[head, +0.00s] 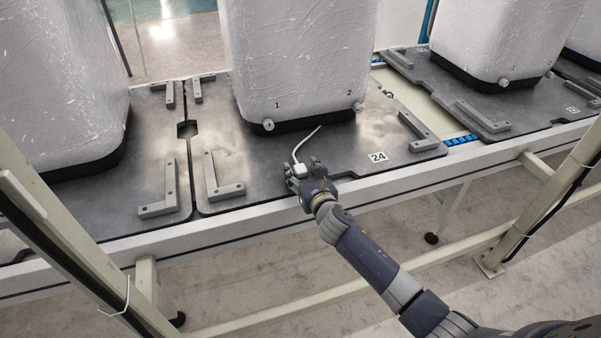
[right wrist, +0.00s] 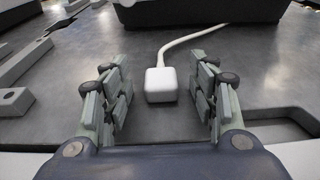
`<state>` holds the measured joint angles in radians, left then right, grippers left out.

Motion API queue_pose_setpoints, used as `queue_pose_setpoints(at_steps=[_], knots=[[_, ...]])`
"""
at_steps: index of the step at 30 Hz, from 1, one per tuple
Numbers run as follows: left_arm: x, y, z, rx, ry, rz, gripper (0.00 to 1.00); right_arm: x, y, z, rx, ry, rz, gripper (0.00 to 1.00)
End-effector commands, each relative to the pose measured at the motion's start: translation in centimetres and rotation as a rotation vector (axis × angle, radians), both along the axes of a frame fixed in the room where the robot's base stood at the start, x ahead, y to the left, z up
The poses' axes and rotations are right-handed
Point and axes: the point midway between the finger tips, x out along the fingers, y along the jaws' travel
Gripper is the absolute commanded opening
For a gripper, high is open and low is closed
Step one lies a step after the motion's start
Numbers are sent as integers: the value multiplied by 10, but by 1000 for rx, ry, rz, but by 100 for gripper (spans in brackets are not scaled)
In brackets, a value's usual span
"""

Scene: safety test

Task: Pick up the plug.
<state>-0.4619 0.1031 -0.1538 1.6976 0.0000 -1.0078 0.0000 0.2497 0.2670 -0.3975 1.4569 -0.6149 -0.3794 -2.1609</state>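The white plug (head: 299,170) lies on the dark grey pallet plate with its white cable running back toward the wrapped unit. In the right wrist view the plug (right wrist: 161,84) sits between the two fingers, with a gap on both sides. My right gripper (head: 306,176) is open around the plug at the plate's front edge; it also shows in the right wrist view (right wrist: 161,100). The fingers do not appear to touch the plug. My left gripper is not in view.
A white wrapped unit (head: 298,60) with sockets marked 1 and 2 stands behind the plug. Grey corner brackets (head: 222,178) rise from the plate at both sides. The conveyor's front rail (head: 400,180) runs below my right arm. Plate around the plug is clear.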

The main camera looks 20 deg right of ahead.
Motion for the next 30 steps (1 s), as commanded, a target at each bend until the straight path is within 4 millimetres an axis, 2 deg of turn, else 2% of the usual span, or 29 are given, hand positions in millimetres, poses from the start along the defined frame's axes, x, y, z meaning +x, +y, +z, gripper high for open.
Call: queue_pose_setpoints(at_steps=[8, 9, 11, 15, 19, 20, 30], knots=[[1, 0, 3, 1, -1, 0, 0, 2, -1, -6, -1, 10, -2, 53], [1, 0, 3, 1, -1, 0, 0, 2, -1, -6, -1, 10, -3, 50], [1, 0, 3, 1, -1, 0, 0, 2, -1, -7, -1, 11, -3, 36], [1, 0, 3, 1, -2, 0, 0, 1, -1, -8, -1, 13, -3, 6], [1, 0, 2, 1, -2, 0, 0, 1, -1, -8, -1, 14, -3, 5], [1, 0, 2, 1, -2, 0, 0, 1, -1, -8, -1, 14, -3, 2], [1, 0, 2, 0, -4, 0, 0, 0, -1, -6, -2, 17, -4, 2]])
